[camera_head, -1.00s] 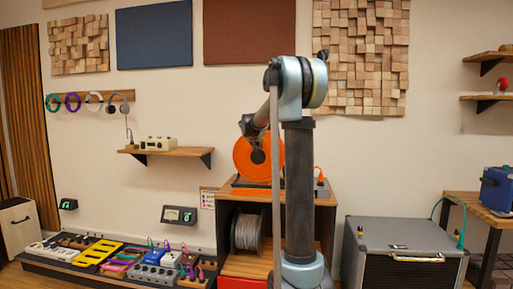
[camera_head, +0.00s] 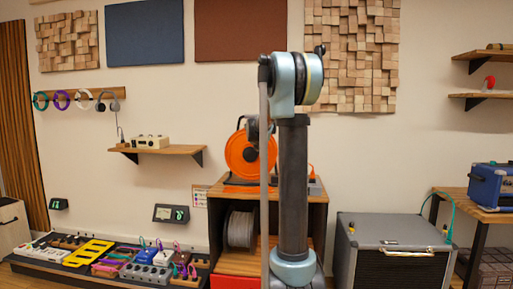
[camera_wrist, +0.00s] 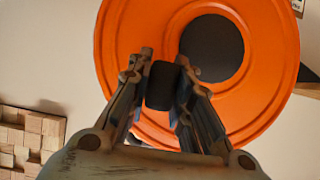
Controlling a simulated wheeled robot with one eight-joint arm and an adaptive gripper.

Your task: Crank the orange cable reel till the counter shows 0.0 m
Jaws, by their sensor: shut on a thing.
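The orange cable reel (camera_head: 238,153) stands on a wooden cabinet, partly hidden behind my arm in the head view. In the wrist view its orange disc (camera_wrist: 115,45) with a dark round hub fills the upper middle and right. My gripper (camera_wrist: 164,68) is shut on the black crank knob (camera_wrist: 160,88), with one finger on each side of it. The knob is in front of the disc, left of and below the hub in that view. In the head view my gripper is mostly hidden behind my arm. I cannot make out a counter reading.
The wooden cabinet (camera_head: 213,225) holds a grey spool (camera_head: 240,229) on a lower shelf. A pedalboard (camera_head: 40,268) lies at the lower left. A grey amp (camera_head: 395,228) stands right of the cabinet. A wall shelf (camera_head: 172,149) is left of the reel.

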